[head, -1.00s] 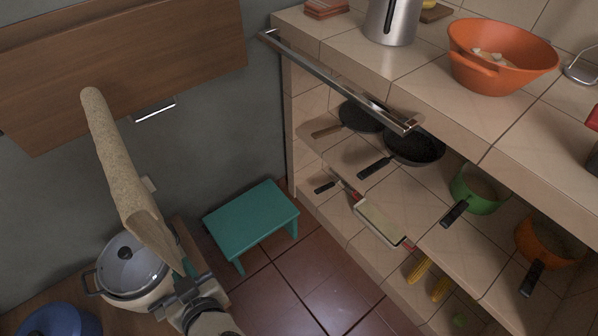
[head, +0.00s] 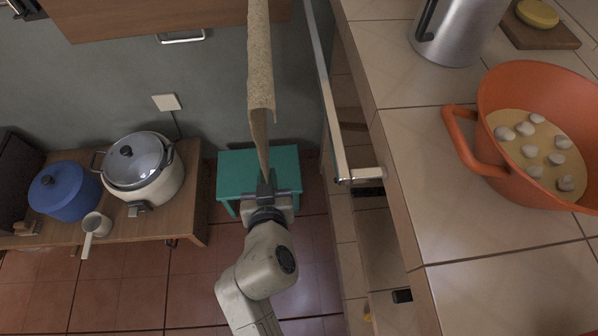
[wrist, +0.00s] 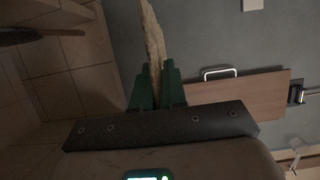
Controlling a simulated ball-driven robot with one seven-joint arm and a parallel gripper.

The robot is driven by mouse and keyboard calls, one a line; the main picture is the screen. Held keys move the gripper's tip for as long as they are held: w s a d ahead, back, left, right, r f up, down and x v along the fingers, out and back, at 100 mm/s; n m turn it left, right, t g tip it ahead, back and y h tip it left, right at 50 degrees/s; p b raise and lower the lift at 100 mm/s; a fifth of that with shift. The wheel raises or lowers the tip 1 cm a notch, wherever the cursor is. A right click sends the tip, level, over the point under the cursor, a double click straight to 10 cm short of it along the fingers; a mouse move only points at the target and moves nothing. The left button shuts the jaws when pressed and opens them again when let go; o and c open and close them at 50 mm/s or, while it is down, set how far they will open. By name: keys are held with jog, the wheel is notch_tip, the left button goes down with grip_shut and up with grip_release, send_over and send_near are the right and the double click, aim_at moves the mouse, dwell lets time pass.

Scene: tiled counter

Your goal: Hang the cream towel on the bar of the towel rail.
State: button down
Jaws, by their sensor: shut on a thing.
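The cream towel (head: 260,72) is a long, narrow folded strip in the head view, reaching from my gripper up past the top edge of the picture. My gripper (head: 265,180) is shut on its near end. In the wrist view the towel (wrist: 152,45) stands out between the green fingers of my gripper (wrist: 157,88). The metal bar of the towel rail (head: 326,90) runs along the counter's front edge, to the right of the towel. A clear gap shows between towel and bar in the head view. The towel's far end is out of frame there.
An orange bowl (head: 490,150) and a steel kettle (head: 455,30) stand on the tiled counter (head: 400,170). A teal stool (head: 240,172) is below my gripper. A white cooker (head: 145,180) and blue pot (head: 64,190) sit on a low table at left. A wooden cabinet (head: 120,12) hangs at upper left.

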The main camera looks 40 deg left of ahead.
jog(key=w+d+f+p, duration=0.2)
jog(key=w+d+p, duration=0.2)
jog(key=w+d, duration=0.2)
jog(key=shift+w+f+p, duration=0.35)
jog(key=shift+w, duration=0.3)
dwell(0.7)
jog(key=shift+d, duration=0.1)
jog(key=c, duration=1.1)
grip_release()
jog(key=shift+f, duration=0.1)
jog(key=p+v, duration=0.3)
jog(key=v, duration=0.8)
